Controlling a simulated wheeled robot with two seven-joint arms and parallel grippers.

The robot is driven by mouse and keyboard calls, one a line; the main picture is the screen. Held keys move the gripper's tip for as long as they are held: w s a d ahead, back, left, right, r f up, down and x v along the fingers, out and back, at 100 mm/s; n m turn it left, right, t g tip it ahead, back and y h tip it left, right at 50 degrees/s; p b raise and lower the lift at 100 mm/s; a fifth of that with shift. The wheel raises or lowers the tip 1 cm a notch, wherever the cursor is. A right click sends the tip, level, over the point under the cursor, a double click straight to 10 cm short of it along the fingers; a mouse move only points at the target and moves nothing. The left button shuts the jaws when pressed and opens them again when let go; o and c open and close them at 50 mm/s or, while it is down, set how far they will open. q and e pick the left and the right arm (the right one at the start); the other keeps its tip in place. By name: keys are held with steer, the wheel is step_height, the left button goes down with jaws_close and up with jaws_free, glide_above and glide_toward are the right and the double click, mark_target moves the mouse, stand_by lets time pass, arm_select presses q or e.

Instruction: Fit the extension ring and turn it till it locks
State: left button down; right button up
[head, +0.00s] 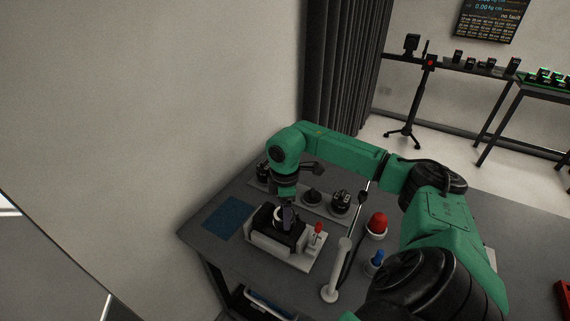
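A green arm comes in from the right, and its gripper (287,217) points down at a black and light-grey fixture (264,243) on the table. A small pale ring-like part (278,213) shows at the fingers, on top of the fixture. I cannot tell whether it is the extension ring, or whether the fingers hold it or only stand beside it. The fingers are small and dark here, and their gap is hidden. My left gripper is not in view.
A blue mat (227,218) lies left of the fixture. Black parts (340,203) stand on a grey strip behind. A red dome (377,222), a blue-topped part (377,258) and a white upright cylinder (337,270) stand to the right. A small red-topped part (318,230) is beside the fixture.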

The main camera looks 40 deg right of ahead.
steer(key=shift+f, duration=0.35)
stand_by(1.0)
steer(key=shift+r+m, duration=0.1)
steer(key=shift+m, duration=1.5)
steer(key=m, duration=0.3)
steer(key=shift+a+p, duration=0.1)
steer(key=shift+p, duration=0.3)
steer(key=shift+w+r+m+p, duration=0.25)
steer(key=shift+m+p, duration=0.25)
steer(key=shift+p, duration=2.35)
steer(key=shift+s+f+m+p, duration=0.2)
steer(key=shift+m+p, duration=0.2)
steer(key=shift+p, duration=1.85)
